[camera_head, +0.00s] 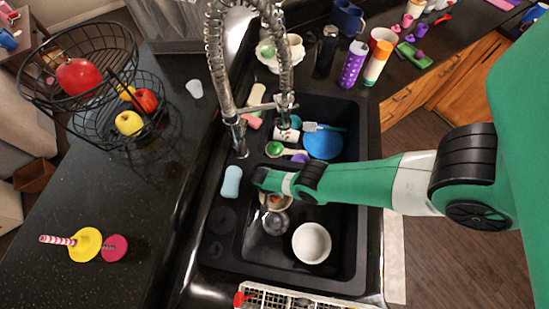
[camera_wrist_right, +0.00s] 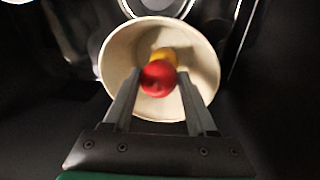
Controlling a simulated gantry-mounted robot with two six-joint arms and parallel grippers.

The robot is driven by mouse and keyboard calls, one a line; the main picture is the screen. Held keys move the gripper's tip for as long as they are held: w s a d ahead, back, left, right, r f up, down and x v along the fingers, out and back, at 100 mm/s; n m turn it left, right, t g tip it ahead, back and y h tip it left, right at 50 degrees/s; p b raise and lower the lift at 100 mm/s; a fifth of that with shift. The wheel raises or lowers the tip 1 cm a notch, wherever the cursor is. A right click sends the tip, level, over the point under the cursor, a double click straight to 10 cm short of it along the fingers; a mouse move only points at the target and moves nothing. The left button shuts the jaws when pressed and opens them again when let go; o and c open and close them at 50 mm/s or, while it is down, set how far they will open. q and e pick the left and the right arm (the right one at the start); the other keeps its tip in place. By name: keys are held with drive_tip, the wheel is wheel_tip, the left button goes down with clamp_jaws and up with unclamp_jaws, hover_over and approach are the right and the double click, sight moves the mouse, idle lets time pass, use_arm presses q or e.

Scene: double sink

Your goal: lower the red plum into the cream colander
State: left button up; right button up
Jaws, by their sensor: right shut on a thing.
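The red plum (camera_wrist_right: 158,78) is between the fingertips of my right gripper (camera_wrist_right: 158,84), which is shut on it. In the right wrist view the plum shows over the inside of the cream colander (camera_wrist_right: 118,62); I cannot tell how far it is above the bottom. A yellow fruit (camera_wrist_right: 164,54) lies in the colander, partly hidden by the plum. In the head view my right wrist reaches over the sink and covers most of the colander. My left gripper is not in view.
In the black double sink (camera_head: 345,257), a white bowl (camera_head: 311,242) and a clear glass (camera_head: 276,223) stand in front of my right wrist. A blue plate (camera_head: 323,144) lies behind it. A tall spring faucet (camera_head: 219,75) rises at the back left. A wire fruit basket (camera_head: 75,105) stands on the left counter.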

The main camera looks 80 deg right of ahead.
drive_tip(key=shift+f, duration=0.2)
drive_tip(key=o, duration=1.4)
drive_tip(key=shift+o, duration=0.2)
drive_tip(key=shift+r, duration=0.1)
wheel_tip(320, 180, up, 11)
drive_tip(key=w+a+p, duration=0.1)
drive_tip(key=p, duration=0.9)
drive_tip(key=shift+w+r, duration=0.15)
drive_tip(key=shift+w, duration=0.15)
